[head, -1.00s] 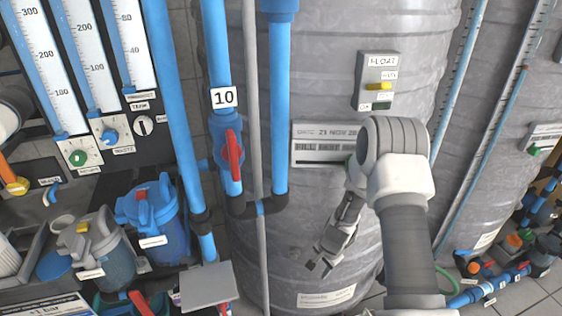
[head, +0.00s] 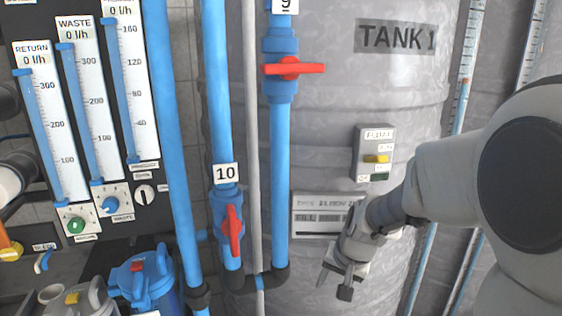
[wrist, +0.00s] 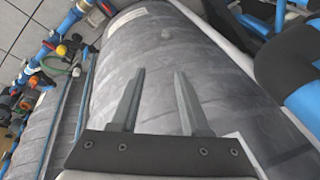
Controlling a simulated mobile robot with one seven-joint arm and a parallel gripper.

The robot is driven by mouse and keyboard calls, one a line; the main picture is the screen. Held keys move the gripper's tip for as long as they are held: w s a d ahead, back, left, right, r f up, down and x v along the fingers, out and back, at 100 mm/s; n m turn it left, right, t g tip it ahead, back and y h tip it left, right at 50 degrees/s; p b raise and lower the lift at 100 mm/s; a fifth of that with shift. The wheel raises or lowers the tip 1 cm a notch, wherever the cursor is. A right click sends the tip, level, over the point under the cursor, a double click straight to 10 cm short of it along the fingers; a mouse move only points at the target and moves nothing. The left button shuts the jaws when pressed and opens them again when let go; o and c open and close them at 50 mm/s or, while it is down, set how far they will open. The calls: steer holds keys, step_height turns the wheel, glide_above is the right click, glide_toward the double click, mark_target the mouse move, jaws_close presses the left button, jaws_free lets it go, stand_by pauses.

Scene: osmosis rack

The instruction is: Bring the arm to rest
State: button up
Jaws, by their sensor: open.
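My gripper (head: 334,285) hangs in front of the grey tank (head: 345,90) in the head view, below the white label on the tank. It points down and is open, with nothing between its fingers. In the wrist view the two fingers of my gripper (wrist: 160,85) stand apart over the tank's grey ribbed side (wrist: 150,50). My arm enters from the right edge of the head view and covers part of the tank.
Left of my gripper run blue pipes (head: 280,180) with red-handled valves, one numbered 10 (head: 232,230). A float switch box (head: 374,153) sits on the tank just above my forearm. Flow meters (head: 90,110) and blue filter housings (head: 145,283) are at the left.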

steer(key=s+d+r+n+t+h, duration=0.1)
steer(key=s+r+n, duration=0.1)
steer(key=s+r, duration=0.6)
steer(key=s+d+r+n+t+h, duration=0.15)
steer(key=s+r, duration=0.35)
steer(key=s, duration=0.7)
step_height(320, 180, up, 20)
steer(key=p, duration=2)
steer(key=shift+s+d+n+y, duration=0.15)
steer(key=shift+d+n+y, duration=0.1)
steer(key=shift+n+y, duration=0.2)
steer(key=shift+f+g, duration=0.1)
steer(key=shift+g, duration=0.15)
